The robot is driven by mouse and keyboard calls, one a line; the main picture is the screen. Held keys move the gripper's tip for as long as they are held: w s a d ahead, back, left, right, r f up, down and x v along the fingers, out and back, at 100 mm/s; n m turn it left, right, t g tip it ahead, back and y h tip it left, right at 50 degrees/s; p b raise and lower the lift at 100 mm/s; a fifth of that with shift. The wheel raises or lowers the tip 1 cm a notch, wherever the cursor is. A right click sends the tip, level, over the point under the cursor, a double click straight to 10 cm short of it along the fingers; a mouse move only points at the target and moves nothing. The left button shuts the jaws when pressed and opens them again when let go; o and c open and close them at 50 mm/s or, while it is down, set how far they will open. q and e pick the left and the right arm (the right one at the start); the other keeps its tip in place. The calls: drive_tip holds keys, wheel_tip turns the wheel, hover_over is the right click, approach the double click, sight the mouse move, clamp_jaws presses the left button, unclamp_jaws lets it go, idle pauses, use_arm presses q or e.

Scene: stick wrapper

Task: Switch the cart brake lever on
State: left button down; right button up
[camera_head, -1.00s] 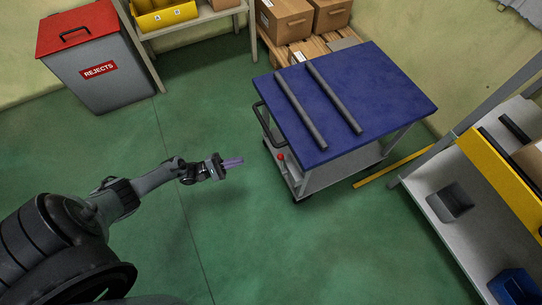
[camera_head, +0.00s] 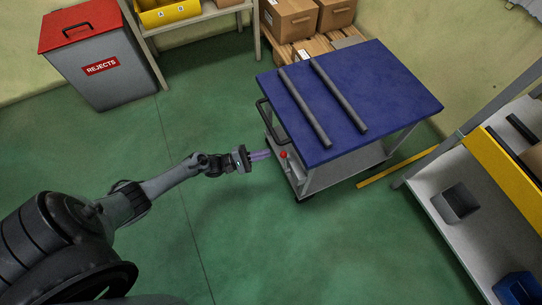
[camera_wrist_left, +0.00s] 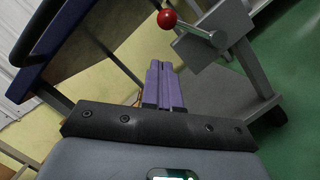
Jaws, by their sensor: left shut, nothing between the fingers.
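The cart (camera_head: 350,95) has a blue top and stands right of centre in the head view. Its brake lever (camera_head: 284,155) has a red ball knob and sits low at the cart's near left corner, below the handle. In the left wrist view the lever's red knob (camera_wrist_left: 167,19) is on a silver rod fixed to a grey plate. My left gripper (camera_head: 268,154) is shut and empty, its purple fingers just left of the knob in the head view. In the wrist view the fingers (camera_wrist_left: 163,72) point below and left of the knob, apart from it. My right gripper is not in view.
Two dark bars (camera_head: 322,100) lie on the cart top. The black push handle (camera_head: 270,122) juts from the cart's left side. A rejects bin (camera_head: 100,65) stands at upper left and a grey workbench (camera_head: 460,225) at right. Green floor left of the cart is clear.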

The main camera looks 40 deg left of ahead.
sight(285, 162)
use_arm(q)
drive_tip(key=d+r, duration=0.1)
drive_tip(key=w+d+r, duration=0.1)
drive_tip(key=d, duration=0.1)
drive_tip(key=shift+d+r, duration=0.1)
drive_tip(key=shift+d, duration=0.1)
idle(0.4)
